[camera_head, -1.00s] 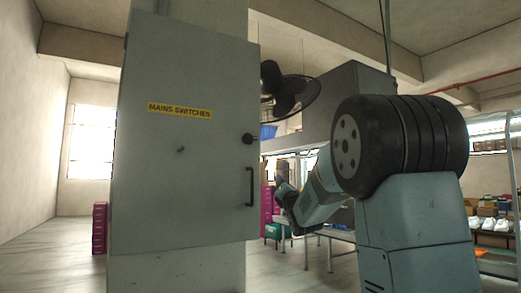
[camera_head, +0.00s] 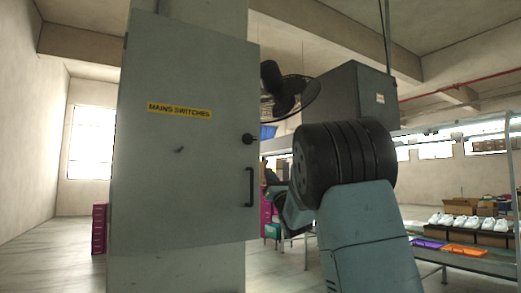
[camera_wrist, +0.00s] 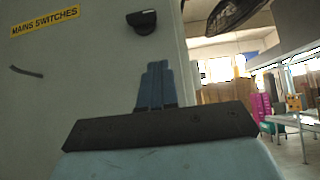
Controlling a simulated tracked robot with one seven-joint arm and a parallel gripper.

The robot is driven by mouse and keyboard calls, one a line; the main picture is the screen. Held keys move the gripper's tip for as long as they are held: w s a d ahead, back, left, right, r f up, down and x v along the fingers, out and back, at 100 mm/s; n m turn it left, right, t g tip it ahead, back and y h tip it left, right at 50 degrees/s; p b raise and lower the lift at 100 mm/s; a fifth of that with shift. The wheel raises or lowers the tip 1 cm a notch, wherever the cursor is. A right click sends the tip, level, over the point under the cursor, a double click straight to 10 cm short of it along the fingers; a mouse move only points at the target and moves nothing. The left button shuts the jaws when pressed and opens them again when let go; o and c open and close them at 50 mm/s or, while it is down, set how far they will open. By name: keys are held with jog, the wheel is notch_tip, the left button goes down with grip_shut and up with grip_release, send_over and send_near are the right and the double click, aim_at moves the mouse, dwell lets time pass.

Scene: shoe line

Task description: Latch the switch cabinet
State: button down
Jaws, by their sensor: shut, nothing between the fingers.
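The grey switch cabinet door (camera_head: 185,190) with its yellow "MAINS SWITCHES" label (camera_head: 179,110) fills the left-centre of the head view. The door looks closed. A black latch knob (camera_head: 248,139) sits near its right edge, above a black bar handle (camera_head: 250,187). In the wrist view the latch (camera_wrist: 142,21) shows at the top, beyond my gripper (camera_wrist: 157,68). The fingers are together and empty, pointing toward the door just below the latch. Contact cannot be told. In the head view the fingers are hidden behind my arm.
A black fan (camera_head: 284,90) is right of the cabinet. Magenta crates (camera_head: 99,228) stand at left. At right, a shelf bench holds white shoes (camera_head: 466,222), a purple tray (camera_head: 429,243) and an orange tray (camera_head: 464,250). Open floor lies at left.

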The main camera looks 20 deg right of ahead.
send_near(247, 142)
jog(key=w+d, duration=0.3)
jog(key=r, duration=0.4)
jog(key=shift+w+r, duration=0.3)
jog(key=shift+w+d+n+y, duration=0.1)
jog(key=shift+d+n+y, duration=0.05)
jog(key=shift+n+y, duration=0.25)
jog(key=shift+n, duration=0.3)
